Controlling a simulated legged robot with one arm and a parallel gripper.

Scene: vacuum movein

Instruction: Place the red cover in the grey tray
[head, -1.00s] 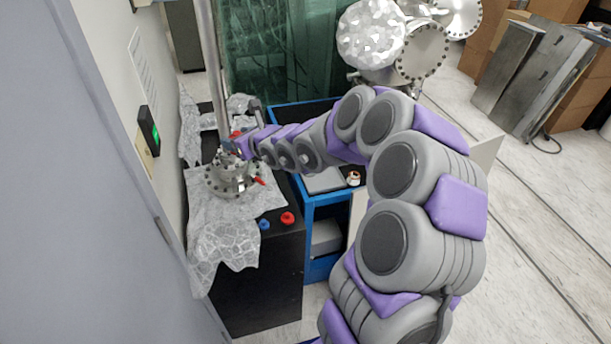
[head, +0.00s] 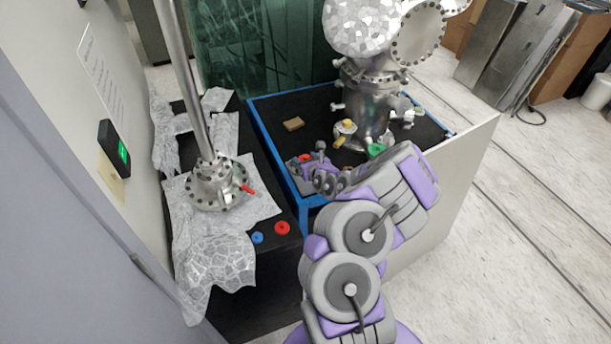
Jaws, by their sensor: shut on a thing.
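My gripper (head: 300,163) is small and partly hidden by my own arm, over the near left edge of the blue-framed cart. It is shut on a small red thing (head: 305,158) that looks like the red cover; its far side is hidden. Another round red cover (head: 282,228) lies on the black bench beside a blue cover (head: 257,238). I cannot make out the grey tray now; my arm covers that part of the cart.
A metal flange with a tall pole (head: 215,183) stands on crumpled foil on the black bench. The blue-framed cart (head: 270,133) carries a large metal chamber (head: 368,105), a small brown block (head: 293,124), and yellow (head: 346,127) and green (head: 376,149) parts. The cart's left rear top is mostly clear.

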